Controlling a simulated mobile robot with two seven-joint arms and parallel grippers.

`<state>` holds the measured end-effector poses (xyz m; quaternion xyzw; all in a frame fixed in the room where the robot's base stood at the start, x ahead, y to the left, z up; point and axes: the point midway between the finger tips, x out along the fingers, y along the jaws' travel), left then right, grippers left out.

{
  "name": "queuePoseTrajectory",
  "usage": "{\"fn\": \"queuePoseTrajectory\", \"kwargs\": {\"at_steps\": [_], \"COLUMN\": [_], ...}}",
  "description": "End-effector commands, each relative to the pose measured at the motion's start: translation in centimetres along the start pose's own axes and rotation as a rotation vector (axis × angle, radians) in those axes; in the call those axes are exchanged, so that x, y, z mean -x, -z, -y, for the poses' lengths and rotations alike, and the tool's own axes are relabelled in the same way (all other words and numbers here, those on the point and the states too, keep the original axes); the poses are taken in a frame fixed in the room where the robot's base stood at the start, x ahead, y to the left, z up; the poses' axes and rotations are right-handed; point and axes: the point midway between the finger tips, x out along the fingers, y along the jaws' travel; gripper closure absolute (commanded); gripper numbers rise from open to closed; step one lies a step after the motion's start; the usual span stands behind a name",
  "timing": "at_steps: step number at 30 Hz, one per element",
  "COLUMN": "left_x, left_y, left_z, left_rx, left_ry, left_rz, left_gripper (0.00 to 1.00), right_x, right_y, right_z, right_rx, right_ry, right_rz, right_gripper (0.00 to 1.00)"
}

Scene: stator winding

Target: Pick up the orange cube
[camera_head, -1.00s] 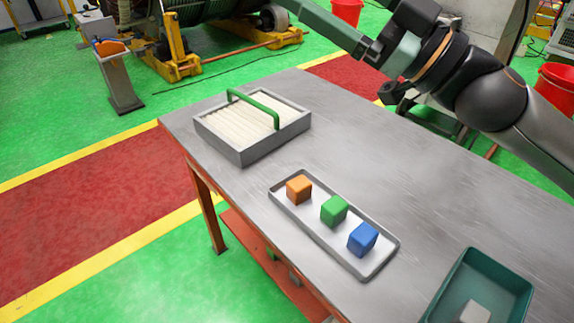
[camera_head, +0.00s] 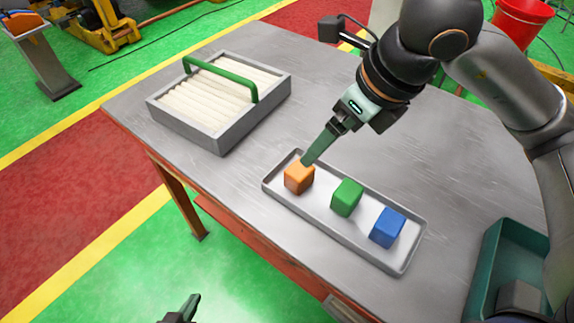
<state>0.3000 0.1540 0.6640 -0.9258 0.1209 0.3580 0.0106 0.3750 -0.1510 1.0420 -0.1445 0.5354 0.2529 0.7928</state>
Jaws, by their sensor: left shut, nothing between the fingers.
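The orange cube (camera_head: 299,178) sits in the far-left end of a shallow grey tray (camera_head: 345,240) on the table. A green cube (camera_head: 347,197) and a blue cube (camera_head: 387,228) sit beside it in a row. My right arm comes in from the right, and its gripper (camera_head: 308,160) points down at the top of the orange cube. Its fingers show edge-on, so I cannot tell whether they touch the cube or how far apart they are. My left gripper (camera_head: 190,304) shows only at the bottom edge, over the floor, shut and empty.
A grey box with a green handle (camera_head: 222,76) and pale rods stands at the table's far left. A teal bin (camera_head: 488,262) is at the right, partly hidden by my arm. The metal table (camera_head: 235,172) is clear between box and tray.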

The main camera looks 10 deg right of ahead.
Motion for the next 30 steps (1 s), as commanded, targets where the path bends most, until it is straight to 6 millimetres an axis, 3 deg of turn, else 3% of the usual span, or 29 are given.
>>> {"fn": "queuePoseTrajectory", "kwargs": {"at_steps": [4,12,20,30], "left_x": [-0.1,-0.1,0.0,0.2], "left_y": [-0.2,-0.8,-0.6,-0.3], "left_z": [-0.1,-0.4,-0.4,-0.3], "left_rx": [0.0,0.002,0.002,0.001], "left_ry": [-0.003,-0.008,-0.009,-0.006], "left_rz": [0.003,0.015,0.012,0.005], "left_gripper": [1.0,1.0,1.0,1.0], "right_x": [-0.9,-5.7,-7.8,-12.3], "right_y": [0.2,0.2,0.1,-0.2], "right_z": [0.9,1.0,1.0,0.7], "right_rx": [0.005,0.003,0.004,0.003], "right_ry": [0.046,0.043,0.043,0.043], "right_rz": [-0.007,-0.009,-0.006,-0.006], "right_gripper": [0.03,0.03,0.03,0.03]}}
